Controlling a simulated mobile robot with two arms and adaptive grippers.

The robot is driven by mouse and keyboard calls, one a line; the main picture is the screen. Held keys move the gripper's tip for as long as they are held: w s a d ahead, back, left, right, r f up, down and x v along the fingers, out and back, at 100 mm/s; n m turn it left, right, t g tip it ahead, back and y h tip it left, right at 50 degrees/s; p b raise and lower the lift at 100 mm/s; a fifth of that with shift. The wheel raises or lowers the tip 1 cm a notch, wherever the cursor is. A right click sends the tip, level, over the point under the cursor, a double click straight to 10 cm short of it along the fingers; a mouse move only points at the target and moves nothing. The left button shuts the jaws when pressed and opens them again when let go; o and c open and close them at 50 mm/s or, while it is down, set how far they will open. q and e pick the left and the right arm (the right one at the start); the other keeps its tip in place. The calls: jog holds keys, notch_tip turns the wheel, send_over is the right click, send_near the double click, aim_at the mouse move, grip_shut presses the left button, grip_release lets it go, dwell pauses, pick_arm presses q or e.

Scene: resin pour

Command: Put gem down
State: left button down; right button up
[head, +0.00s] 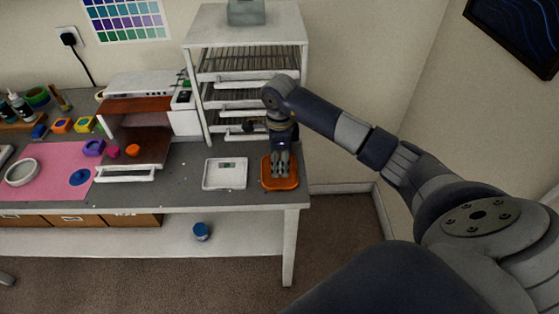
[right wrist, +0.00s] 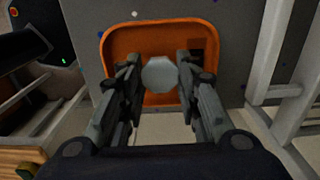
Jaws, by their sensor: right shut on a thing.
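The gem (right wrist: 160,74) is a pale blue-grey faceted piece between the fingertips of my right gripper (right wrist: 158,80). In the right wrist view both fingers are closed against its sides. The gripper and gem are over an orange tray (right wrist: 122,42), which shows behind them; I cannot tell whether the gem touches its floor. In the head view my right gripper (head: 281,166) points down over the orange tray (head: 280,187) at the right end of the table, and the gem is hidden. My left gripper is not in view.
A white scale (head: 225,185) sits just left of the tray. A white drawer rack (head: 247,77) stands behind it. The grey table (head: 240,199) ends just right of the tray. A pink mat (head: 50,186) and several coloured pieces lie at the left.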

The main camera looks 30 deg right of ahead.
jog(key=shift+f, duration=0.55)
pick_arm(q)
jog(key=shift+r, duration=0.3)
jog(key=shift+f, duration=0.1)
pick_arm(e)
jog(key=shift+f, duration=0.1)
jog(key=o, duration=0.4)
jog(key=shift+f, duration=0.1)
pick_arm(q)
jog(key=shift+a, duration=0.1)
pick_arm(e)
jog(key=o, duration=0.5)
jog(key=shift+c, duration=0.2)
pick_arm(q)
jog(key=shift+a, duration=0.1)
